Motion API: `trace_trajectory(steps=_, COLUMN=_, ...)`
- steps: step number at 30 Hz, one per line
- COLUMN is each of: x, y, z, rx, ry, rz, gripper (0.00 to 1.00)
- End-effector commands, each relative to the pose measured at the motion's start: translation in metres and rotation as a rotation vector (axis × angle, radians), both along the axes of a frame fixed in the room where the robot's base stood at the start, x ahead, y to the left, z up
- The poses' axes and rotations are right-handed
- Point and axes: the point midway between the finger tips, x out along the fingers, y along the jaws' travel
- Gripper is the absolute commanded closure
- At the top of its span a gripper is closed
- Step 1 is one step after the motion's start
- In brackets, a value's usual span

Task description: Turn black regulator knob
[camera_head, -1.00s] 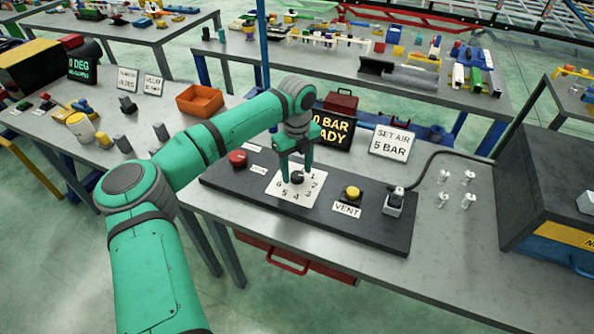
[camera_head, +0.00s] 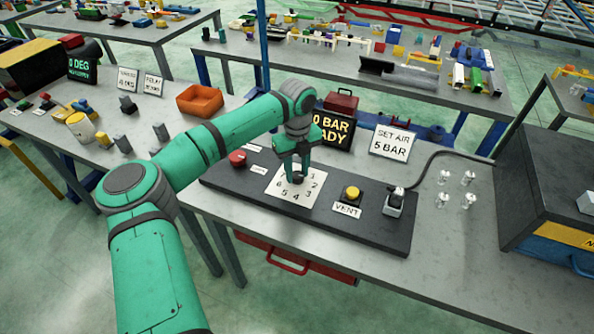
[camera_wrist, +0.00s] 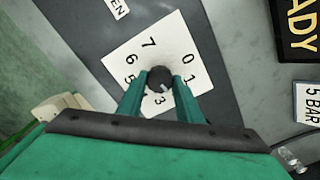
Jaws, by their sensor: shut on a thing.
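The black regulator knob (camera_head: 298,178) sits on a white numbered dial plate (camera_head: 290,195) on the dark panel. In the wrist view the knob (camera_wrist: 160,78) is between my two fingertips, with a light pointer mark on its lower side, toward the area between 2 and 3. My gripper (camera_head: 298,176) comes down from above and is shut on the knob. The fingers partly hide the dial's numbers. A black display (camera_head: 332,130) reads "0 BAR" and "READY", its left edge hidden by my arm. A white sign (camera_head: 392,144) reads "SET AIR 5 BAR".
On the same panel are a red button (camera_head: 237,158) to the left, and a yellow button (camera_head: 353,193) labelled VENT and a grey switch (camera_head: 394,203) to the right. A large dark box (camera_head: 550,190) stands at the table's right.

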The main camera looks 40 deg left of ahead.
Motion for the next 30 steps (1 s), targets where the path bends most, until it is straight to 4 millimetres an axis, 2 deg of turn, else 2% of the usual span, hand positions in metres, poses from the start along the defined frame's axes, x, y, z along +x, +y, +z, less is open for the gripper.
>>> trace_trajectory(steps=8, x=-0.0008, y=0.0011, z=0.0009, rx=0.001, ry=0.003, rz=-0.195, gripper=0.90)
trace_trajectory(steps=30, x=-0.0007, y=0.0006, z=0.0010, rx=0.000, ry=0.002, rz=-0.899, gripper=0.90)
